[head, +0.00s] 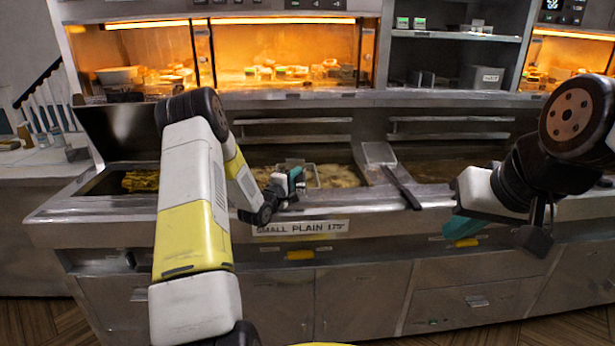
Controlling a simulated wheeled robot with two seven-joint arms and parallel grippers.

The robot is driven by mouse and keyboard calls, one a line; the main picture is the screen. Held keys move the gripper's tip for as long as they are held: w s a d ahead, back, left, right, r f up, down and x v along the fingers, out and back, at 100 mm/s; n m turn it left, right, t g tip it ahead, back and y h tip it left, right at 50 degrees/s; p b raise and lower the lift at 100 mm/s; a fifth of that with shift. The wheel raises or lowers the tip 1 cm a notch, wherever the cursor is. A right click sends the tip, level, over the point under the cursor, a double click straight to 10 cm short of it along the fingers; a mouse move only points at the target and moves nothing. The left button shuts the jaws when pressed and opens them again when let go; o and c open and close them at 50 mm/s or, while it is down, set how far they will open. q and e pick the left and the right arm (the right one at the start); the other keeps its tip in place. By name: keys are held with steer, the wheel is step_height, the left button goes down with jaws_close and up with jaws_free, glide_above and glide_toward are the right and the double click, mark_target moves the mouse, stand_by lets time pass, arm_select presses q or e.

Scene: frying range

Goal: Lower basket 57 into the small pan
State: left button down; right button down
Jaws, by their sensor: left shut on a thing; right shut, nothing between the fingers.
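The small pan (345,176) is the oil-filled well behind the front label "SMALL PLAIN 175". A small wire basket (313,177) with a pale rim is at this pan, just right of my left gripper. Its number cannot be read, and I cannot tell how deep it sits. My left gripper (295,180), with teal fingers, is shut on the basket, at its near left side; the fingers and my arm hide the grip and part of the pan. My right gripper (466,227) is shut and empty, in front of the range at the right, away from the basket.
A metal basket or tray (378,154) with a dark handle (402,187) stands right of the pan. Another well at left holds yellow food (141,181) beneath a raised dark lid (120,132). The label (300,228) hangs on the front edge. Lit warming cabinets (285,60) stand behind.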

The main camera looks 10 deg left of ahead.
arm_select(q)
steer(key=shift+f, duration=0.45)
stand_by(0.3)
steer(key=c, duration=1.2)
jaws_free()
steer(key=shift+o, duration=0.2)
steer(key=shift+f, duration=0.1)
